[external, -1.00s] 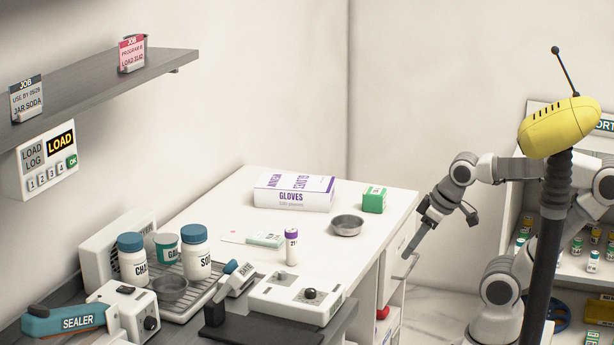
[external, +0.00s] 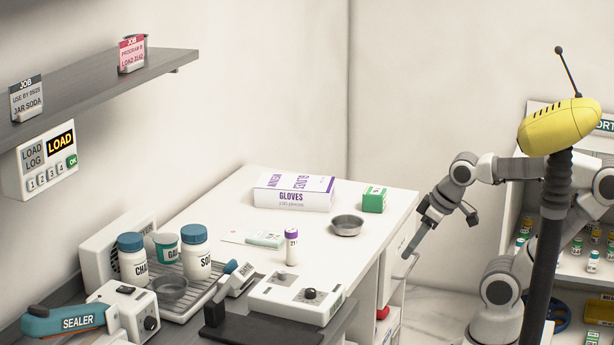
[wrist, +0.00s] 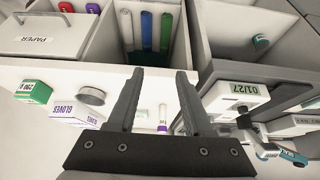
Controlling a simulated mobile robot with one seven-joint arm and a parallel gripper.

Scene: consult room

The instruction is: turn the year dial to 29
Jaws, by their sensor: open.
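A dark knob also shows there (wrist: 244,121), small and partly unclear. I cannot tell which part is labelled as the year dial. My gripper (external: 409,259) hangs right of the counter, pointing down and left, well apart from the device. In the wrist view, my gripper (wrist: 160,74) is open with nothing between its fingers.
A gloves box (external: 293,192), a metal bowl (external: 347,225), a green box (external: 374,199) and a purple-capped vial (external: 291,247) stand on the white counter. Jars and a sealer (external: 65,322) are at left.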

